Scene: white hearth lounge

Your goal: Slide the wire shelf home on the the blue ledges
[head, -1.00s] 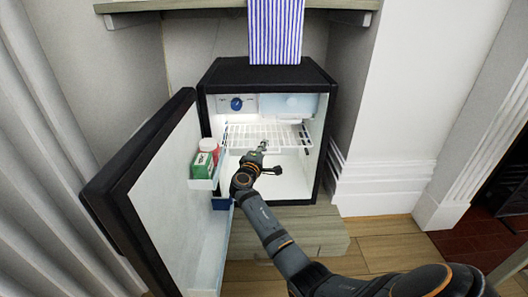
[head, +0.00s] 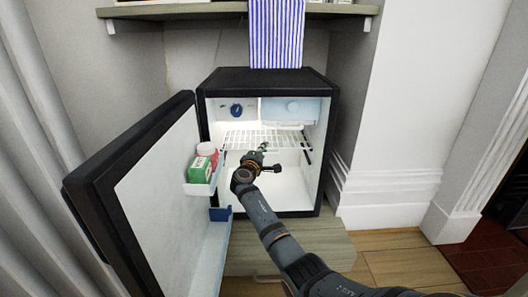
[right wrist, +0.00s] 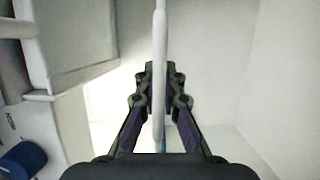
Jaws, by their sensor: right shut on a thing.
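The white wire shelf (head: 268,139) is inside the open small fridge (head: 322,140), roughly level, below the freezer box. My right gripper (head: 262,149) is at its front edge, near the middle, and is shut on it. In the right wrist view a white rod of the shelf (right wrist: 160,60) runs between the fingers of my right gripper (right wrist: 160,95). The blue ledges cannot be made out clearly, so I cannot tell whether the shelf rests on them. My left gripper is not in view.
The freezer box (head: 290,109) is above the shelf. The fridge floor is clear. A striped cloth (head: 277,35) hangs above.

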